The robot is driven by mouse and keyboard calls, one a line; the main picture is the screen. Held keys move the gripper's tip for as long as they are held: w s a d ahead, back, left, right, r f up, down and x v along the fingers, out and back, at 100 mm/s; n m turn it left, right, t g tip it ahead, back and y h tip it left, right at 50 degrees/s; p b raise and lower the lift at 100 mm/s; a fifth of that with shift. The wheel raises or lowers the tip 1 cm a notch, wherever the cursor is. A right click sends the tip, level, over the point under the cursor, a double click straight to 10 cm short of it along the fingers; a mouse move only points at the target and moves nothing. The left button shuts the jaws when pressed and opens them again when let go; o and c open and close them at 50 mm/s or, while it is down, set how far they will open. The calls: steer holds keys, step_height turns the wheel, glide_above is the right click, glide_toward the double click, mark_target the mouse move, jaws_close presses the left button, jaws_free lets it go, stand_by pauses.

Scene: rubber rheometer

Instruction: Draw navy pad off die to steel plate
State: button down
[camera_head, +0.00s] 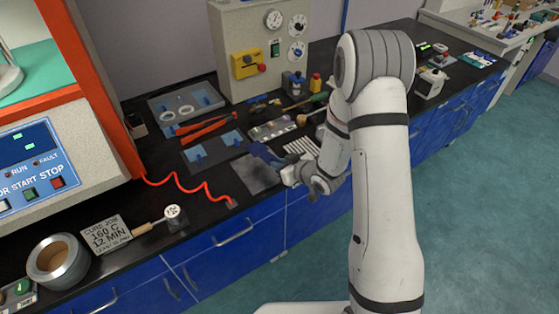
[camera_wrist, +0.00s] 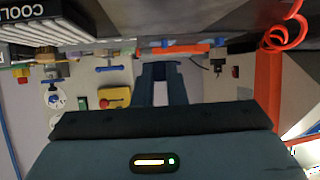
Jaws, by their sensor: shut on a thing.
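My gripper (camera_head: 268,155) is low over the black bench, at the far left end of my arm. In the wrist view its two dark blue fingers (camera_wrist: 162,72) stand a little apart, with a thin dark blue piece bridging their tips. This looks like the navy pad, mostly hidden by the fingers. A flat grey plate (camera_head: 254,182), likely the steel plate, lies just in front and left of my gripper. A dark slab with blue pieces (camera_head: 213,150) lies farther left; I cannot tell whether it is the die.
Red-handled tools (camera_head: 203,127) and a grey tray with white rings (camera_head: 184,107) lie behind. A red coiled cord (camera_head: 190,188) crosses the bench at left. A grey instrument (camera_head: 262,45) stands behind.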

steer(key=shift+a, duration=0.1)
steer(key=shift+a+f, duration=0.1)
steer(key=shift+a, duration=0.2)
steer(key=shift+s, duration=0.1)
steer(key=shift+d, duration=0.1)
steer(key=shift+s+f+b, duration=0.1)
steer(key=shift+f+b, duration=2.65)
steer(key=shift+b, duration=0.2)
steer(key=c, duration=1.4)
jaws_free()
